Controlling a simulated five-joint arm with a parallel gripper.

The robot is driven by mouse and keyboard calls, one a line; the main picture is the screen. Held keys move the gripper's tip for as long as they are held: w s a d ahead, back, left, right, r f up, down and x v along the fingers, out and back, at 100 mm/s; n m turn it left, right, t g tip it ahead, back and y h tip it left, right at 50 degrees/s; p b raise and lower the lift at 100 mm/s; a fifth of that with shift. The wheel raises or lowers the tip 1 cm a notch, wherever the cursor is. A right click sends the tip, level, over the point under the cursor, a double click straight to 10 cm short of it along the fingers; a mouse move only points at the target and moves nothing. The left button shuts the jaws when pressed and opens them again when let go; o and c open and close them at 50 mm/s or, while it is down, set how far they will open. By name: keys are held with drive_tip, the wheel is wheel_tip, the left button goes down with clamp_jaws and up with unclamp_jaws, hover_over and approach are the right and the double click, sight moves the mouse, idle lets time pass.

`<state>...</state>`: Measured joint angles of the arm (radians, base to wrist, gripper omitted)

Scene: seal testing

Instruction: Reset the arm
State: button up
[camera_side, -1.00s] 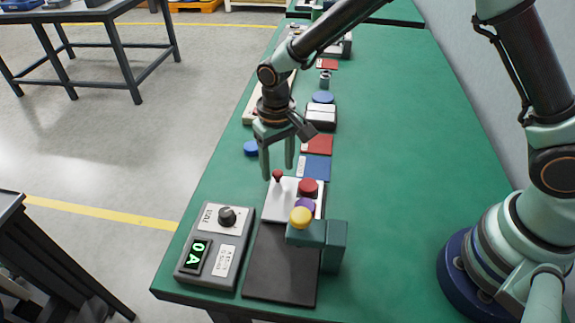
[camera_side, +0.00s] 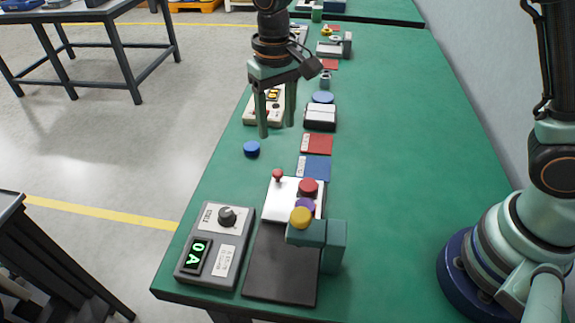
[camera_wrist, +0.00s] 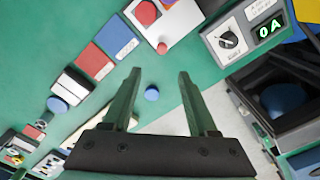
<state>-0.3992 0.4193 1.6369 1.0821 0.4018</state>
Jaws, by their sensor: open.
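My gripper (camera_side: 277,130) is open and empty, hanging above the green bench (camera_side: 410,150) in the side view. Its two fingers point down, over the area behind the blue round cap (camera_side: 251,149). In the wrist view the open fingers of my gripper (camera_wrist: 158,75) stand apart, with the blue cap (camera_wrist: 152,93) seen between them on the bench. The white test station (camera_side: 280,205) with a red-knobbed lever, a red button (camera_side: 308,187) and a purple piece (camera_side: 304,204) stands in front. A yellow knob (camera_side: 300,217) sits on its green block.
A grey control box (camera_side: 215,245) with a dial and a green display reading "0A" stands at the front left. Red (camera_side: 317,143) and blue (camera_side: 316,167) mats and a black-and-white box (camera_side: 320,117) line the bench.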

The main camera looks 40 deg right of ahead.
drive_tip(key=shift+r, duration=0.25)
drive_tip(key=s+d+r+t, duration=0.2)
drive_tip(key=s+d+r, duration=0.2)
drive_tip(key=s+d, duration=0.2)
drive_tip(key=s+d+r+t, duration=0.3)
drive_tip(key=s+d, duration=0.3)
drive_tip(key=d, duration=0.5)
drive_tip(key=shift+s+d+r+t, duration=0.15)
drive_tip(key=shift+s+r+t, duration=0.15)
drive_tip(key=shift+r, duration=0.6)
